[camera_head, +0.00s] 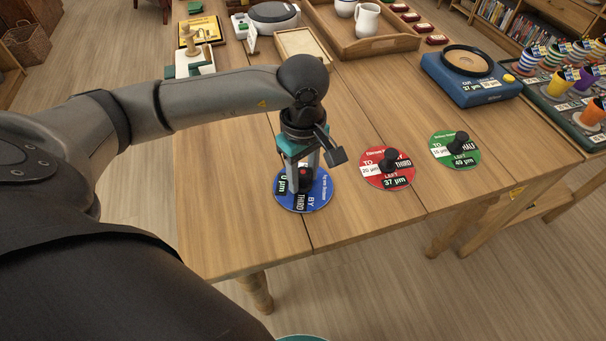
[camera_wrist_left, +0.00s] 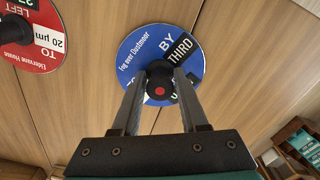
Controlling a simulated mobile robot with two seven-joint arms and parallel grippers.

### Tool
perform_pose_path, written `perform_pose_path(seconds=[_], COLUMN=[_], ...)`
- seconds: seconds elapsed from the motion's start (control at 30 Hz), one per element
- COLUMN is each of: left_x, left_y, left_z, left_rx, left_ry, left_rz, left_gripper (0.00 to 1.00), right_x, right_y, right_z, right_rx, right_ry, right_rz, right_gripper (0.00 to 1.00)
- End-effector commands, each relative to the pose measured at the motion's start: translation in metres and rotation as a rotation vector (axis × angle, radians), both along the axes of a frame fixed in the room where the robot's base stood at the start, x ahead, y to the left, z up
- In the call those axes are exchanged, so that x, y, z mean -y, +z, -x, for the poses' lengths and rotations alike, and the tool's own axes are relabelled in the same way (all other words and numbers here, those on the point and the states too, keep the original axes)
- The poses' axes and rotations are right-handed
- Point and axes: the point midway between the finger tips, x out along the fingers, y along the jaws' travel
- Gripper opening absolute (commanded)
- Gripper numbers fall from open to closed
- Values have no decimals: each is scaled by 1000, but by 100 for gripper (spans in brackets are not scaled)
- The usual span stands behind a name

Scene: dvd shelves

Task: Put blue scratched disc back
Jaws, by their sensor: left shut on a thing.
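The blue disc (camera_head: 316,196) lies flat on the wooden table near its front edge, with a label reading "BY THIRD". It also shows in the left wrist view (camera_wrist_left: 143,51), with a dark knob (camera_wrist_left: 160,87) with a red top at its middle. My left gripper (camera_head: 301,186) points down over the disc, its fingers shut on the knob. In the left wrist view the fingers (camera_wrist_left: 160,98) stand on both sides of the knob. Part of the disc is hidden behind the gripper. I cannot tell whether the disc touches the table. My right gripper is not in view.
A red disc (camera_head: 370,177) and a green disc (camera_head: 443,155), each with a black knob, lie to the right. A blue device (camera_head: 482,93) and a rack of striped cups (camera_head: 567,113) stand farther right. A wooden tray (camera_head: 387,45) is at the back. The table's front edge is close.

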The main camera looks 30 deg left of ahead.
Motion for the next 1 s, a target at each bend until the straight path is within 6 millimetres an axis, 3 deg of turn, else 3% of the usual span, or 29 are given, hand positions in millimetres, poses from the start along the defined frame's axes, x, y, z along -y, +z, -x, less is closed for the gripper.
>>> perform_pose_path(seconds=[0.4, 0.43, 0.7, 1.0], left_x=[0, 0, 0, 0], left_y=[-3, -3, -2, -1], left_z=[0, 0, 0, 0], left_rx=[0, 0, 0, 0], left_ry=[0, 0, 0, 0], left_rz=[0, 0, 0, 0], left_gripper=[0, 44, 73, 73], right_x=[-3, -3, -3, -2], right_y=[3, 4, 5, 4], right_z=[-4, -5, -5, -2], right_rx=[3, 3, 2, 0], right_ry=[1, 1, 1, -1], right_rz=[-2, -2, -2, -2], right_gripper=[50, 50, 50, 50])
